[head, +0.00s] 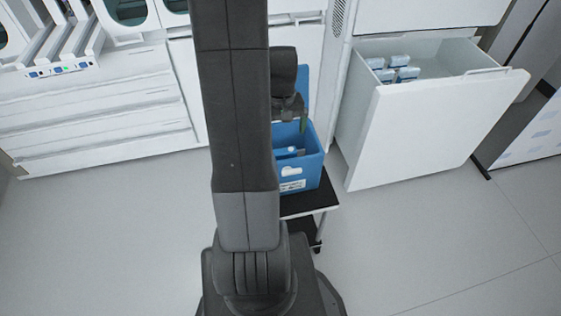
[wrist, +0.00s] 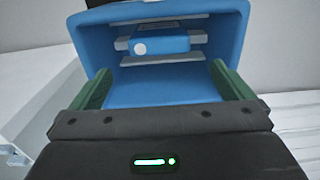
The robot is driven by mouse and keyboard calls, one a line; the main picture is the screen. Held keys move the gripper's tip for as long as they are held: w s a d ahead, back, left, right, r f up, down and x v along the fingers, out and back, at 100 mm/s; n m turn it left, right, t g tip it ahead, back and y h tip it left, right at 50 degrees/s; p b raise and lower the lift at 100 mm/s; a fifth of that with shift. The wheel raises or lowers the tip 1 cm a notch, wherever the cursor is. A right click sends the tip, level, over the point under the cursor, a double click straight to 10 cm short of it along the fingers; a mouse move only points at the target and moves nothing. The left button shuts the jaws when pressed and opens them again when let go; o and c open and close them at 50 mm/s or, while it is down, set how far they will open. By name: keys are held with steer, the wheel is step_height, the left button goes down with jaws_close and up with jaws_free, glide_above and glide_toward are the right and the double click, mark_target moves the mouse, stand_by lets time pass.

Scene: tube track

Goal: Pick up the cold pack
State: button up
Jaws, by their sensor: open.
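My gripper (head: 302,122) is over the open blue box (head: 310,170), its green fingers pointing down, partly hidden by my arm. In the wrist view, my gripper (wrist: 160,78) is open, with nothing between its two green fingers. Beyond them, inside the blue box (wrist: 88,45), lies a blue block (wrist: 172,45) with a white round spot, among pale strips. I cannot tell whether this block is a cold pack. Several small blue-and-white packs (head: 405,74), which look like cold packs, lie in the open white drawer (head: 430,130) at the right, apart from my gripper.
The blue box stands on a small dark-topped cart (head: 322,200). White cabinets (head: 100,115) line the left back, with a rack (head: 62,45) on top. The open drawer juts out right of the cart. The grey floor (head: 110,240) is clear at front left and right.

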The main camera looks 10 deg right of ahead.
mark_target(282, 151)
step_height(282, 151, down, 11)
steer(key=shift+d+f+b, duration=0.1)
steer(key=shift+f+b, duration=0.1)
steer(key=shift+b, duration=0.65)
steer(key=c, duration=0.9)
